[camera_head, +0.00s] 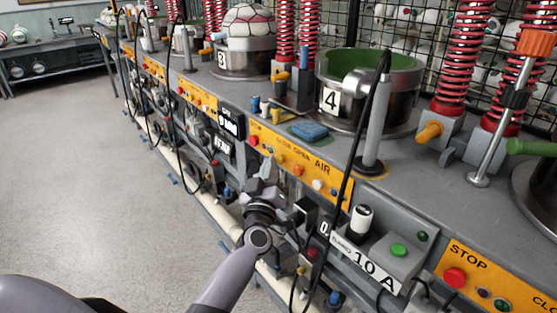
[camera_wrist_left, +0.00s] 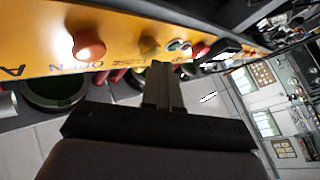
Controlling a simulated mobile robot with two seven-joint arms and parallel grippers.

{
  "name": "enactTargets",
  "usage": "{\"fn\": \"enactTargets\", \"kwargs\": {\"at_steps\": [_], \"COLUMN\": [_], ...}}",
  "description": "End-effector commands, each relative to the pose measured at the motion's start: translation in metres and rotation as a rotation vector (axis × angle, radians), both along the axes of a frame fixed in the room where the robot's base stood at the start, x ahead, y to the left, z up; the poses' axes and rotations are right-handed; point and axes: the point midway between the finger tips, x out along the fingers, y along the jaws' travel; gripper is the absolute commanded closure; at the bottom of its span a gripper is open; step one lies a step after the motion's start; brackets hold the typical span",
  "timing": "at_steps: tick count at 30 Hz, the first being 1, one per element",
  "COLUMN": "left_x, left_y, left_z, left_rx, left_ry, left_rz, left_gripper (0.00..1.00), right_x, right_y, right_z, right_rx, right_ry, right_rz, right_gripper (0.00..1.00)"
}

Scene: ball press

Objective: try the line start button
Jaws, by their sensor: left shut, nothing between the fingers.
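A yellow button panel (camera_head: 300,165) runs along the bench front below the press marked 4. It carries a red button (camera_head: 254,140), an orange button (camera_head: 298,170) and a white button (camera_head: 317,184). No label reading line start is legible. A green button (camera_head: 398,250) is on a grey box further right. My left gripper (camera_head: 268,166) is shut and empty, with its tips at the yellow panel. In the left wrist view, the closed fingers (camera_wrist_left: 160,72) point at the panel, beside an orange-red button (camera_wrist_left: 88,46). I cannot tell whether the tips touch anything.
The press pot marked 4 (camera_head: 331,99) stands above the panel, with a blue cloth (camera_head: 309,131) in front. Black cables hang over the bench front. A STOP panel (camera_head: 490,280) is at lower right. The floor (camera_head: 90,180) at left is clear.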

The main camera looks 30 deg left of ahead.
Motion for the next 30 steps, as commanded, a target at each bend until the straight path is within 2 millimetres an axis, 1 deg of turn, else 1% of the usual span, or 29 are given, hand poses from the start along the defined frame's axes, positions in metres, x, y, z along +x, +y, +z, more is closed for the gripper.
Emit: {"fn": "enactTargets", "kwargs": {"at_steps": [30], "left_x": [0.0085], "left_y": [-0.0035], "left_z": [-0.0001], "left_rx": [0.000], "left_ry": [0.000], "left_rz": [0.000], "left_gripper": [1.00], "right_x": [-0.0001], "right_y": [0.0008], "right_z": [-0.0009], "right_rx": [0.003], "right_ry": [0.000], "right_rz": [-0.002], "right_gripper": [0.57]}}
